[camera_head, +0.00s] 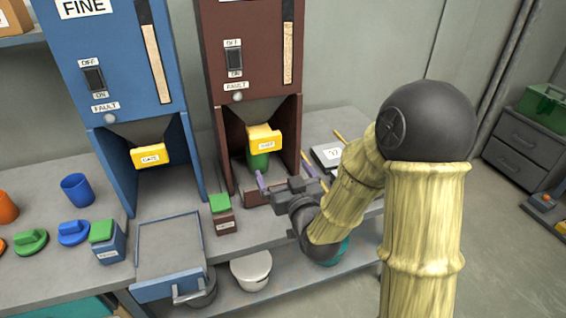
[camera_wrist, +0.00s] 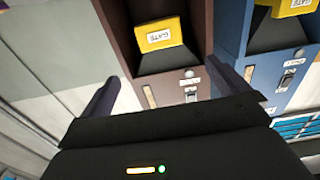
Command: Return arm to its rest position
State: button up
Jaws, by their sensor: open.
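My gripper (camera_head: 283,172) is in front of the maroon dispenser (camera_head: 252,58), low over the bench, with its fingers apart. In the wrist view my gripper (camera_wrist: 172,78) shows two dark fingers spread wide with nothing between them. Beyond them is the maroon dispenser's yellow gate (camera_wrist: 160,36). A green cup (camera_head: 258,162) stands under that gate in the head view, partly hidden by the gate. My arm is bent, reaching from the right side of the head view toward the bench.
The blue FINE dispenser (camera_head: 115,50) stands left of the maroon one. A small maroon box with a green top (camera_head: 221,214) is near my gripper. Cups and lids lie on the bench's left. A silver pot (camera_head: 251,270) sits on the lower shelf. Floor at right is mostly clear.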

jog(key=shift+f, duration=0.1)
jog(key=s+d+f+m+g+h, duration=0.1)
jog(key=s+d+f+g+h, duration=0.3)
jog(key=s+d+f+g, duration=0.3)
jog(key=s+d+f+m+g+h, duration=0.1)
jog(key=s+d+g, duration=0.25)
jog(key=s, duration=0.25)
jog(key=s+d+m+g, duration=0.1)
jog(key=s+d+g, duration=0.25)
jog(key=s, duration=0.25)
notch_tip(320, 180, up, 17)
jog(key=a+p, duration=0.1)
jog(key=p, duration=1.6)
jog(key=shift+w+f+g, duration=0.2)
jog(key=shift+w+g, duration=0.1)
jog(key=shift+c, duration=0.4)
